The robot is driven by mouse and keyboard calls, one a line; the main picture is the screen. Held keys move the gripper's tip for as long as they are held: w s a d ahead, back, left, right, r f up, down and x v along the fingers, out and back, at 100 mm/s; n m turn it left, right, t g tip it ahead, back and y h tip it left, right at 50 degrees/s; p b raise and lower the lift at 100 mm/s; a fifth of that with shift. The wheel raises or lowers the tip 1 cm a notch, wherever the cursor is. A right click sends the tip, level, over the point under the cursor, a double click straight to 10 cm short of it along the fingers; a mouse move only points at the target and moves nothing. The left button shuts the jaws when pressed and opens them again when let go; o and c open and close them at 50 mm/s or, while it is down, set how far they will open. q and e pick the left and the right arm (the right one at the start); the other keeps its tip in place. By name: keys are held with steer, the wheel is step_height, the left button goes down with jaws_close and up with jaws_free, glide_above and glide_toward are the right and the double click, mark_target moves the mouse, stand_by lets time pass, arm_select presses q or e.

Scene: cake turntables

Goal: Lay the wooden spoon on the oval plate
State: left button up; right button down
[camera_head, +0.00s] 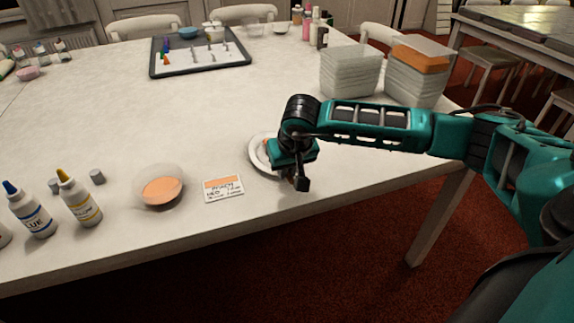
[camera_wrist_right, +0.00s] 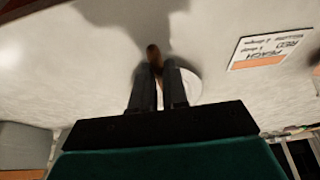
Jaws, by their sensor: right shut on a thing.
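My right gripper (camera_head: 296,180) is over the front right side of the white oval plate (camera_head: 256,158), and the arm hides much of the plate. In the right wrist view the gripper (camera_wrist_right: 157,72) is shut on the wooden spoon (camera_wrist_right: 153,53), whose brown end sticks out past the fingertips. A lighter strip of it shows between the fingers. The plate's white rim (camera_wrist_right: 192,86) shows just right of the fingers. I cannot tell whether the spoon touches the plate. My left gripper is not in view.
A peach label card (camera_head: 223,188) and a bowl of orange stuff (camera_head: 160,188) stand left of the plate. Bottles (camera_head: 80,200) are farther left. Stacked clear containers (camera_head: 350,72) stand behind my right arm. A dark-rimmed tray (camera_head: 200,68) lies at the back. The middle table is clear.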

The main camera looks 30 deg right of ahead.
steer(key=shift+f, duration=0.3)
steer(key=c, duration=1.1)
jaws_free()
steer(key=shift+r, duration=0.1)
arm_select(q)
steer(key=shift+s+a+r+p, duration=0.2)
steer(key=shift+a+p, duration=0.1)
steer(key=shift+p, duration=0.5)
arm_select(e)
steer(key=v, duration=1.3)
